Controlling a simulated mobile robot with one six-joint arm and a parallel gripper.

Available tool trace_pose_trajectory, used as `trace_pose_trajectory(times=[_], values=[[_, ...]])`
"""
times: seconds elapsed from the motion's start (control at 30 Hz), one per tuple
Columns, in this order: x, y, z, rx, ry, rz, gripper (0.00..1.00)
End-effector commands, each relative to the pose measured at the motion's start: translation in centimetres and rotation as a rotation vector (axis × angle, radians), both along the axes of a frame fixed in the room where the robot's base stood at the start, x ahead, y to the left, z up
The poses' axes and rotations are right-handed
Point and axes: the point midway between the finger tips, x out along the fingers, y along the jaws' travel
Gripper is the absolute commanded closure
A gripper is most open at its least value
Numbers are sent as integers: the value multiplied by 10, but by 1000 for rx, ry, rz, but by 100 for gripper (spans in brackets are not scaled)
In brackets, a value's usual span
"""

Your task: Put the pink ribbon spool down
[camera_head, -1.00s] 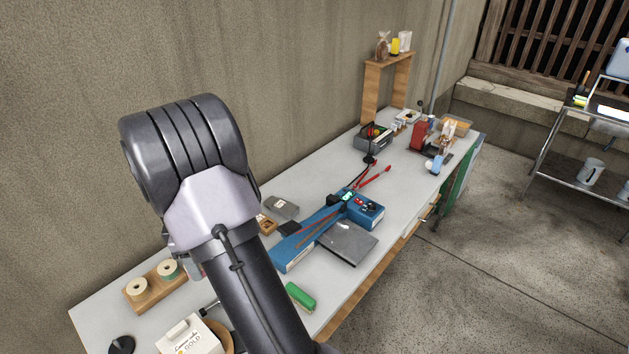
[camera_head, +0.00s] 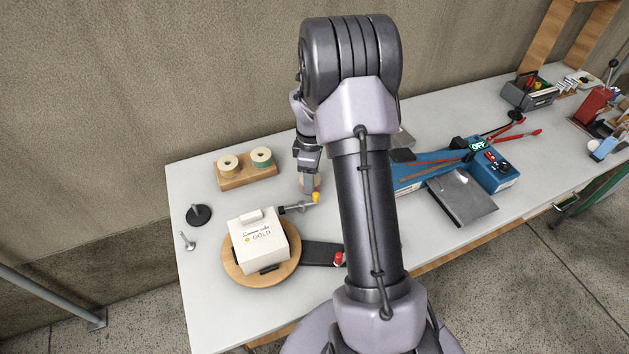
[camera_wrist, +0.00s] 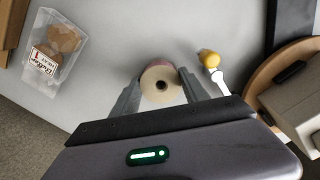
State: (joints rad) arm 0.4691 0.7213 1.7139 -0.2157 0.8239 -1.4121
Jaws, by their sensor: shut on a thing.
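My gripper (camera_wrist: 161,88) is shut on the pink ribbon spool (camera_wrist: 161,72), with one finger on each side of it. In the wrist view the spool shows a pale round face with a dark centre hole and a pinkish edge. In the head view my gripper (camera_head: 309,180) points down over the worktop, left of my arm, and only a little of the spool (camera_head: 317,182) shows past the finger. I cannot tell whether the spool touches the table.
A wooden holder (camera_head: 250,178) bears two other spools at the back left. A white cake box (camera_head: 258,240) stands on a round wooden board (camera_head: 235,273). A yellow-tipped tool (camera_wrist: 210,62) lies close beside my gripper. A clear box (camera_wrist: 55,50) is at the wrist view's upper left.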

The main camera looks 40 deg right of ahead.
Motion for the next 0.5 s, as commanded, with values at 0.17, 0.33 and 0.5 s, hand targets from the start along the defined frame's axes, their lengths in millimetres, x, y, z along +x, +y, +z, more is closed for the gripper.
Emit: trace_pose_trajectory(times=[0.17,0.33,0.5], values=[[1,0,-3,-1,-2,0,86],[1,0,-6,-1,-2,0,87],[1,0,-6,-1,-2,0,26]])
